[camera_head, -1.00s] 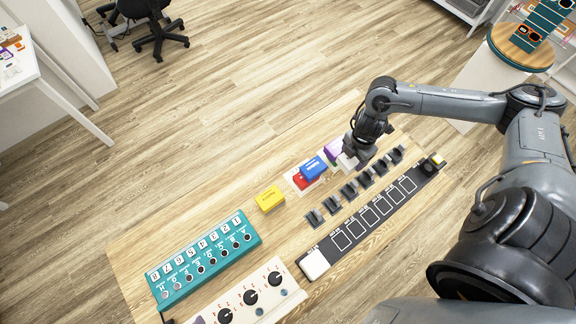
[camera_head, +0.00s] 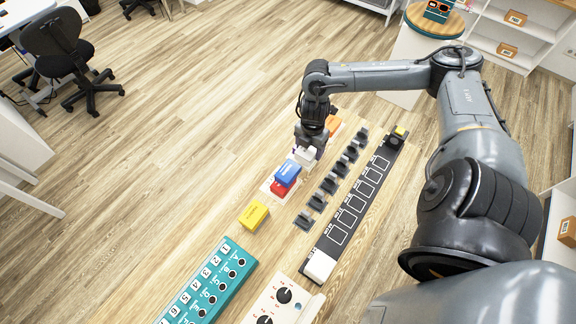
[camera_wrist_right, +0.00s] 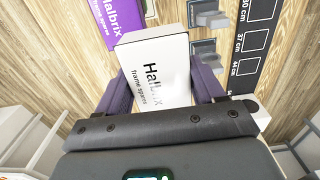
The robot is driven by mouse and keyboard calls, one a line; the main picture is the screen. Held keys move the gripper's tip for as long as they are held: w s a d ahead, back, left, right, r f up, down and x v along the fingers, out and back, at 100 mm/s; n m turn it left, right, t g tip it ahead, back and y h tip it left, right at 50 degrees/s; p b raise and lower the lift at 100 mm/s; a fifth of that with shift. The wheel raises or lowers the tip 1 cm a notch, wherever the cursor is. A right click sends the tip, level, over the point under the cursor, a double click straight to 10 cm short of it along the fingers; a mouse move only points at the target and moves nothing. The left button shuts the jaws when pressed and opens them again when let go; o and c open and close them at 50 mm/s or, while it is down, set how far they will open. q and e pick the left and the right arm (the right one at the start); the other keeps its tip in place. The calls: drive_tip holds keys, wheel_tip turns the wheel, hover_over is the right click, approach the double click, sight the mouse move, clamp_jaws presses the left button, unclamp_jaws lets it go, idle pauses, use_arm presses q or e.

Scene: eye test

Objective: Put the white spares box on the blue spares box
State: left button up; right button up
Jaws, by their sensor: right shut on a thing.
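My right gripper (camera_head: 310,143) is shut on the white spares box (camera_head: 306,157). In the right wrist view the white box (camera_wrist_right: 157,70), lettered "Halbrix frame spares", sits between the two fingers (camera_wrist_right: 163,92). In the head view it is just beyond the blue spares box (camera_head: 288,173). I cannot tell exactly how high it is above the table. The blue box lies on a red box (camera_head: 279,188), with a white mat under them. The gripper hides part of the white box in the head view. My left gripper is not in view.
A purple box (camera_wrist_right: 97,22) is beside the white box, mostly hidden in the head view. An orange box (camera_head: 333,124) lies behind the gripper. A yellow box (camera_head: 254,214) is nearer. Grey holders (camera_head: 329,185) and a black marked strip (camera_head: 346,217) run along the right.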

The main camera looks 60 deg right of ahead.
hover_over(288, 171)
wheel_tip(288, 171, down, 4)
drive_tip(key=shift+f, duration=0.1)
drive_tip(key=shift+f+b, duration=0.6)
drive_tip(key=shift+f, duration=1.4)
drive_tip(key=shift+f, duration=0.15)
drive_tip(key=o, duration=1.1)
